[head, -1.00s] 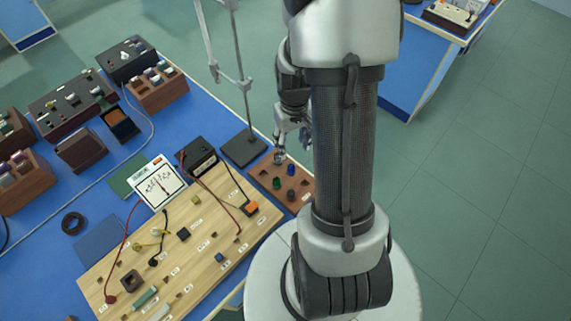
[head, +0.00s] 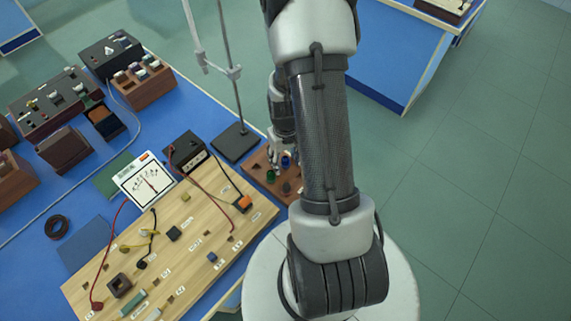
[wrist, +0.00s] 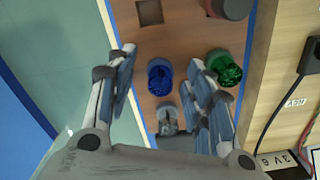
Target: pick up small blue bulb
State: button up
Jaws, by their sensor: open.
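The small blue bulb (wrist: 159,78) stands in a brown wooden holder (wrist: 185,38), between the two open fingers of my gripper (wrist: 161,62) in the wrist view. No finger clearly touches it. A green bulb (wrist: 230,70) stands to its right, just beyond the right finger. A clear bulb (wrist: 168,118) sits below it in the picture, nearer my palm. In the head view the blue bulb (head: 286,161) shows small beside my gripper (head: 279,155), with the green bulb (head: 270,176) to the lower left. My arm hides part of the holder there.
A wooden circuit board (head: 190,235) with a meter (head: 146,180), wires and small parts lies left of the holder. A stand base (head: 235,143) is close behind. A dark red bulb (wrist: 232,7) and an empty square hole (wrist: 150,12) are farther along the holder.

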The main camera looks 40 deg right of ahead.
jog(key=c, duration=1)
jog(key=shift+r, duration=0.15)
